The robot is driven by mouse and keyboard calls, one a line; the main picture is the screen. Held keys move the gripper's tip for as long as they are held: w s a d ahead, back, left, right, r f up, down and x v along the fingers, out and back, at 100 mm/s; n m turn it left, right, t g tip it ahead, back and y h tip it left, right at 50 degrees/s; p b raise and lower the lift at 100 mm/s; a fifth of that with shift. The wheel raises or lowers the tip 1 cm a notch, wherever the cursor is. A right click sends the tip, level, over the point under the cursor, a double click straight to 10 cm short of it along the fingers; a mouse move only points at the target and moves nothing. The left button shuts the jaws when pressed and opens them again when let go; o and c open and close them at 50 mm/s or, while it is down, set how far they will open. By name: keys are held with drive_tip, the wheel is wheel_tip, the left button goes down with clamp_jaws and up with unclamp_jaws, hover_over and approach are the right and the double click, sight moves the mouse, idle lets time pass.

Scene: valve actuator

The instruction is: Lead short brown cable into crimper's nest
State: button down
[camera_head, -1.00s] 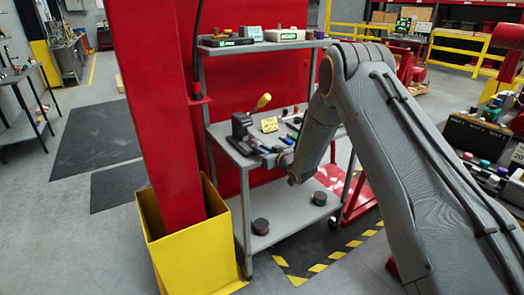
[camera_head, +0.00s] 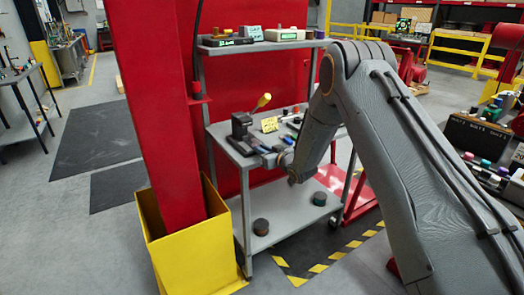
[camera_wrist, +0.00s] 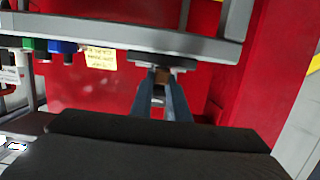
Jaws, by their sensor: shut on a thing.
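My gripper (camera_head: 264,150) is low at the shelf's front edge, close to the crimper. In the wrist view its two blue-grey fingers (camera_wrist: 161,88) are closed on a small brown piece (camera_wrist: 162,76), which looks like the short brown cable. A dark flat part (camera_wrist: 190,67), probably the crimper's base, lies just beyond the fingertips. The nest cannot be made out, nor whether the cable touches it.
A yellow note (camera_head: 269,124) stands beside the crimper and several small tools lie to its right. A red post in a yellow guard (camera_head: 196,245) stands left of the cart. The upper shelf (camera_head: 265,44) overhangs the work.

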sight(254, 144)
drive_tip(key=shift+r+b+x, duration=0.2)
drive_tip(key=shift+b+x, duration=0.65)
drive_tip(key=shift+x, duration=0.15)
drive_tip(key=shift+r+b+x, duration=0.2)
drive_tip(key=shift+b+x, duration=0.6)
drive_tip(key=shift+x, duration=0.2)
drive_tip(key=shift+r+b+x, duration=0.2)
drive_tip(key=shift+b+x, duration=0.65)
drive_tip(key=shift+x, duration=0.2)
drive_tip(key=c, duration=1.6)
unclamp_jaws()
drive_tip(key=shift+w, duration=0.1)
drive_tip(key=shift+b+v, duration=0.6)
drive_tip(key=shift+v, duration=3.35)
